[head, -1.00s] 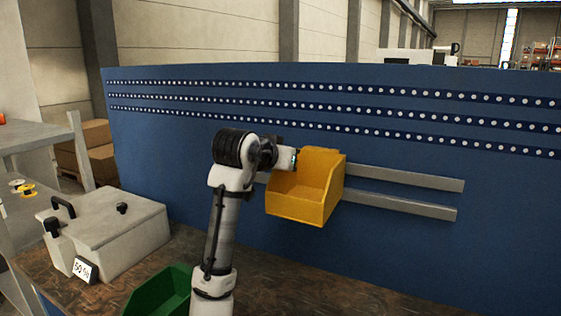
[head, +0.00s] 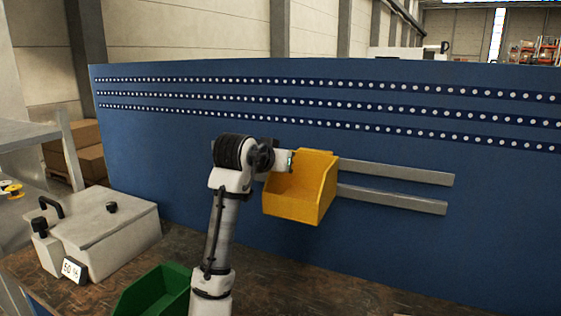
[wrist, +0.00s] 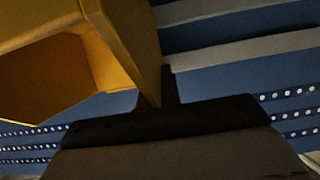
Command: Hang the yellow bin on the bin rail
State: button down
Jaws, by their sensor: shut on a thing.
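The yellow bin (head: 302,188) is upright, off the bench, in front of the bin rail's left part. The bin rail shows as two grey horizontal strips, an upper one (head: 400,173) and a lower one (head: 395,199), on the blue panel. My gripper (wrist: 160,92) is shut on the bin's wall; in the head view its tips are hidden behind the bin. The bin (wrist: 128,40) fills the upper left of the wrist view, with the rail strips (wrist: 245,48) to its right. The bin's back is hidden, so I cannot tell whether it touches the rail.
A green bin (head: 155,292) stands on the brown bench (head: 270,285) beside my arm. A pale box with black handles (head: 100,237) stands at left. The blue panel (head: 480,250) closes off the back. The bench right of my arm is clear.

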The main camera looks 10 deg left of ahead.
jog(key=c, duration=1.5)
grip_release()
jog(key=shift+s, duration=0.1)
